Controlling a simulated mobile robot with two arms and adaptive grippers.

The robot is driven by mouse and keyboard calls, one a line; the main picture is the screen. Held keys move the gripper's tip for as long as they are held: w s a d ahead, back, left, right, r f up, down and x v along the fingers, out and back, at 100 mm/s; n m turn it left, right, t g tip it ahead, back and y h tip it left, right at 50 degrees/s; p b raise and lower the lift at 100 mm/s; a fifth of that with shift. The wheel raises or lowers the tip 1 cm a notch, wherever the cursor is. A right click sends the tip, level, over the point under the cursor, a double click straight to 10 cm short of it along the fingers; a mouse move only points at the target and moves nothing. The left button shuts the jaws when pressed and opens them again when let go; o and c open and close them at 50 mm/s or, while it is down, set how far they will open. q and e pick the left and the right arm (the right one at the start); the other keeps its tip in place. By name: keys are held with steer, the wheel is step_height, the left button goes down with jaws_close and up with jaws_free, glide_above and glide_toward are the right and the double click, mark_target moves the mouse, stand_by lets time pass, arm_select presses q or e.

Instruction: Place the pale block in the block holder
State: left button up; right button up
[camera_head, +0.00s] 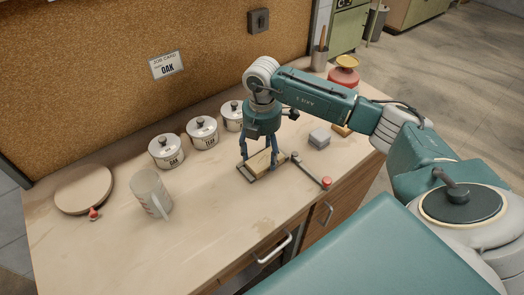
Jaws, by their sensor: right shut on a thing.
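My right gripper (259,164) points down over the worktop, its fingers on either side of the pale block (263,161), and is shut on it. The block holder (244,175), a low dark-edged frame, lies directly under the block. The block looks to be in or just above the holder; I cannot tell whether it rests on the bottom. The fingers hide part of the block and the holder's rim. My left gripper is not in view.
A rod with a red knob (326,183) lies right of the holder, with a grey block (319,138) behind it. Several lidded white pots (202,132) line the back. A clear jug (151,194) and round board (84,189) stand left. The front middle worktop is clear.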

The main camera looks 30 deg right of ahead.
mark_target(261, 156)
steer(key=o, duration=1.2)
steer(key=shift+r, duration=0.15)
steer(key=shift+w+r, duration=0.1)
steer(key=shift+r, duration=0.1)
step_height(261, 156, up, 12)
steer(key=b, duration=0.3)
steer(key=shift+f, duration=0.25)
